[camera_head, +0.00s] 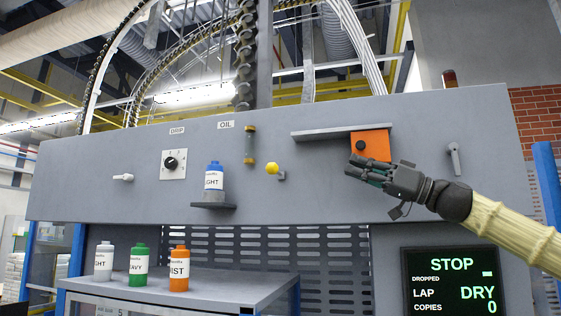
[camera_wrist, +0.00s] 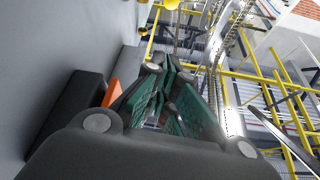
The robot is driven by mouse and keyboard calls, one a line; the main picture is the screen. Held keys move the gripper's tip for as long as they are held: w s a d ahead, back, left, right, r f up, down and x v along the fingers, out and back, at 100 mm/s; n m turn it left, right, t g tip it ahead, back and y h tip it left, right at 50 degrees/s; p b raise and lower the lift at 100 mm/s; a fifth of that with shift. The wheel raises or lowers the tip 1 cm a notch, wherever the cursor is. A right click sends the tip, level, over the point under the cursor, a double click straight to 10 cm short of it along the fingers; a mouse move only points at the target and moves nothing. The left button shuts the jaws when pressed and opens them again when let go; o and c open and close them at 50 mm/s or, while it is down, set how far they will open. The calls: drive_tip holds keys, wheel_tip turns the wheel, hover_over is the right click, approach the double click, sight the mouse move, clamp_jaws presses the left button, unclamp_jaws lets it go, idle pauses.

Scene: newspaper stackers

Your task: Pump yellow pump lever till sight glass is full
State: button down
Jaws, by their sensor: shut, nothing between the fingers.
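The yellow pump lever (camera_head: 272,168) sticks out of the grey panel, right of and below the sight glass (camera_head: 250,144). In the wrist view, the green-padded fingers (camera_wrist: 168,92) are together, and a yellow shape (camera_wrist: 172,4), probably the lever knob, shows at the top edge.
An orange box (camera_head: 371,144) under a grey ledge (camera_head: 345,132) is close behind my gripper. A blue-capped LIGHT bottle (camera_head: 214,180) stands on a small shelf left of the lever. Several bottles stand on the lower table (camera_head: 230,284). A screen (camera_head: 452,280) reads STOP and DRY.

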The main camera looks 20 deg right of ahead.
drive_tip(key=p+x, duration=0.8)
drive_tip(key=x, duration=1.2)
drive_tip(key=f, duration=0.2)
drive_tip(key=a+f+p, duration=0.1)
drive_tip(key=f, duration=0.1)
drive_tip(key=shift+s, duration=0.1)
drive_tip(key=shift+d, duration=0.2)
drive_tip(key=shift+a+f+b, duration=0.2)
drive_tip(key=shift+b, duration=0.15)
drive_tip(key=shift+f+b, duration=0.1)
drive_tip(key=shift+b, duration=0.2)
